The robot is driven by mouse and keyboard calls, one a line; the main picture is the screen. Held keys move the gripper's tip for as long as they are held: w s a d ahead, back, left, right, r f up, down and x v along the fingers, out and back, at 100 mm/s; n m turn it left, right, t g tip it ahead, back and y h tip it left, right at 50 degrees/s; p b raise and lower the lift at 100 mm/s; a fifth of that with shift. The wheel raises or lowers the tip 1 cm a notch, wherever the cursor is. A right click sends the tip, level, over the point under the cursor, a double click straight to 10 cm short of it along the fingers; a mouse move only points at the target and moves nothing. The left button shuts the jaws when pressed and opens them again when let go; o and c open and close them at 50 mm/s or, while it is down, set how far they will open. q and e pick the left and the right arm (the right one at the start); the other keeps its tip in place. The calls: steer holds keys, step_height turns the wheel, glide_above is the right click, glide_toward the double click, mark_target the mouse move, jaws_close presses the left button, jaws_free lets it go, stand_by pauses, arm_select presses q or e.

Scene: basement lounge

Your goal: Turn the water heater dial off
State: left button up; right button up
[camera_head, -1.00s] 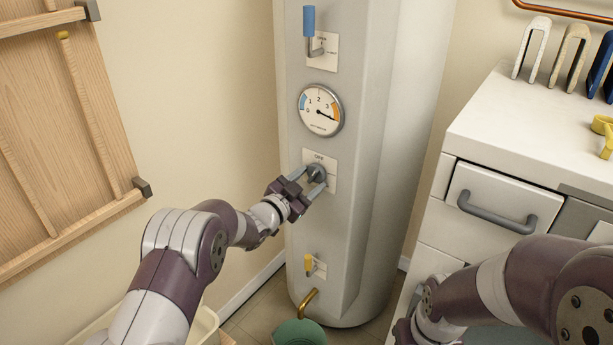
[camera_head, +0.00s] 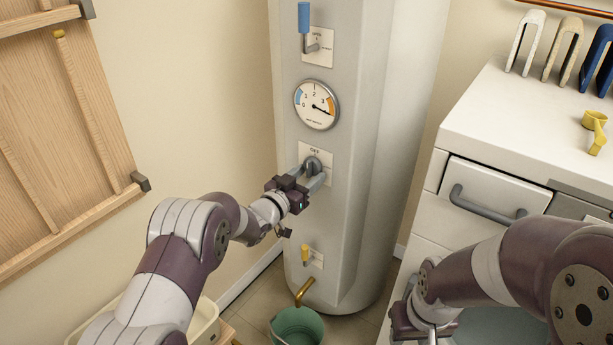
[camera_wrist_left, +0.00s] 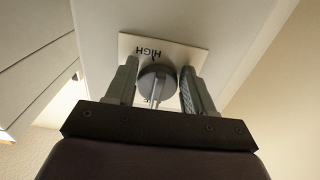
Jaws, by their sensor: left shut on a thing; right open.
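The water heater (camera_head: 372,130) is a tall pale cylinder with a flat front panel. Its grey round dial (camera_head: 313,164) sits on a white plate marked OFF at the top, below the gauge. My left gripper (camera_head: 310,176) is at the dial, its fingers on either side of the knob and shut on it. In the left wrist view the dial (camera_wrist_left: 157,83) sits between the two fingers, with an upside-down HIGH label beyond it. The fingers hide part of the dial, so its exact setting is unclear. My right gripper (camera_head: 425,330) is low by the cabinet, open and partly cut off.
A gauge (camera_head: 316,104) and a blue-handled valve (camera_head: 305,22) are above the dial. A yellow-handled valve (camera_head: 306,255), a brass spout (camera_head: 304,291) and a green bucket (camera_head: 297,328) are below. A white cabinet (camera_head: 500,120) stands right; a wooden rack (camera_head: 60,130) hangs left.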

arm_select(q)
steer(key=o, duration=1)
steer(key=p+v, duration=0.1)
steer(key=v, duration=1.1)
steer(key=shift+s+a, duration=0.2)
steer(key=shift+s, duration=0.1)
